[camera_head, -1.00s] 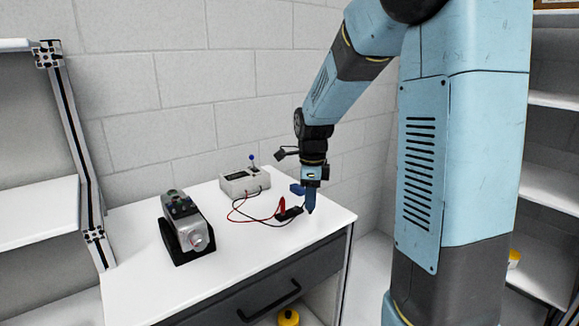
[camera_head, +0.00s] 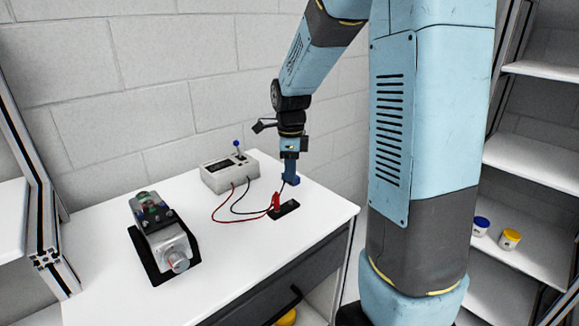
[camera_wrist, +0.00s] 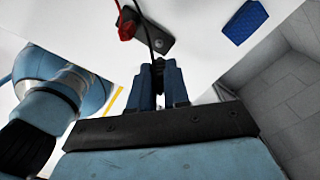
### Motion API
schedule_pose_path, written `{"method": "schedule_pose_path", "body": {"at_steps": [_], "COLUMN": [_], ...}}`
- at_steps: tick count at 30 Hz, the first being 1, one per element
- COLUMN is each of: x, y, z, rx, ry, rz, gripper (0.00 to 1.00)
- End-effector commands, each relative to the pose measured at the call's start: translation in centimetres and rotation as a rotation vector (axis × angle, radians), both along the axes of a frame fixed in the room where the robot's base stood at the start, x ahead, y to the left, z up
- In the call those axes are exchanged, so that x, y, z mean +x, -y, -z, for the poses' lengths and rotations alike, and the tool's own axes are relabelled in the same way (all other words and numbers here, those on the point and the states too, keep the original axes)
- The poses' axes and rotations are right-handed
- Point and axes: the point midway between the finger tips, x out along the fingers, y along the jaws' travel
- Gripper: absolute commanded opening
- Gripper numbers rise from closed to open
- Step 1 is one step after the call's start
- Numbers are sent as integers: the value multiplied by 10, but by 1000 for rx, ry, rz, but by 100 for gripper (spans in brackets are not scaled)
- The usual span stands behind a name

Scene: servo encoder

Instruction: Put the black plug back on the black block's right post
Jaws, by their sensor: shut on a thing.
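The black block (camera_head: 288,210) lies flat near the table's right front edge. The red plug (camera_head: 276,201) stands at its left end, also seen in the wrist view (camera_wrist: 126,30). The block (camera_wrist: 165,46) shows a bare round post at its right end in the wrist view. My gripper (camera_head: 289,183) points down above and behind the block, apart from it. In the wrist view its blue fingers (camera_wrist: 160,68) are shut on the black plug, which is mostly hidden between them. The plug's black wire (camera_wrist: 148,30) runs up across the block.
A grey box (camera_head: 229,172) with a blue-tipped lever stands behind; red and black wires leave it. A servo unit (camera_head: 163,237) stands at left. A blue pad (camera_wrist: 245,21) lies right of the block. The white table (camera_head: 225,265) is clear in front.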

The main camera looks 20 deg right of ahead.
Motion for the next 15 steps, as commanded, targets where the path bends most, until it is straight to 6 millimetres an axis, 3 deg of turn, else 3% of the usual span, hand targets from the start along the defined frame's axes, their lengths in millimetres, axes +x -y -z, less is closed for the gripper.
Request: {"method": "schedule_pose_path", "body": {"at_steps": [15], "x": [0], "y": [1], "z": [30], "rx": [0], "ry": [-2], "rz": [2], "gripper": [0]}}
